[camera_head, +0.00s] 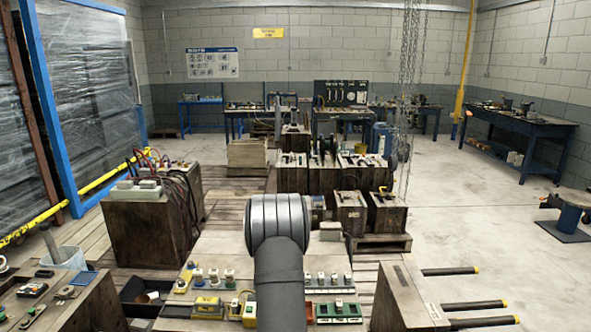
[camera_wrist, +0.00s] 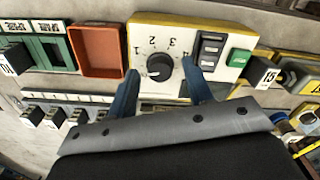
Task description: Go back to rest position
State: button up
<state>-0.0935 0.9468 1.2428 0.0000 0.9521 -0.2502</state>
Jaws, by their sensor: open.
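In the wrist view my gripper (camera_wrist: 160,67) is open, with its two blue fingers apart. A cream box with a black rotary knob (camera_wrist: 159,67) and numbers around it lies in front of the fingers. The fingertips are on either side of the knob; I cannot tell if they touch it. In the head view my grey arm stands in the middle and hides part of the bench (camera_head: 225,255); the gripper does not show there.
The wrist view shows an orange tray (camera_wrist: 97,50), a green button (camera_wrist: 238,58) and black switches (camera_wrist: 72,118) close around the gripper. The head view shows a yellow box (camera_head: 207,306), a green module (camera_head: 338,311) and a wooden crate (camera_head: 405,295) near the arm. Open floor lies right.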

jog(key=shift+m, duration=2.2)
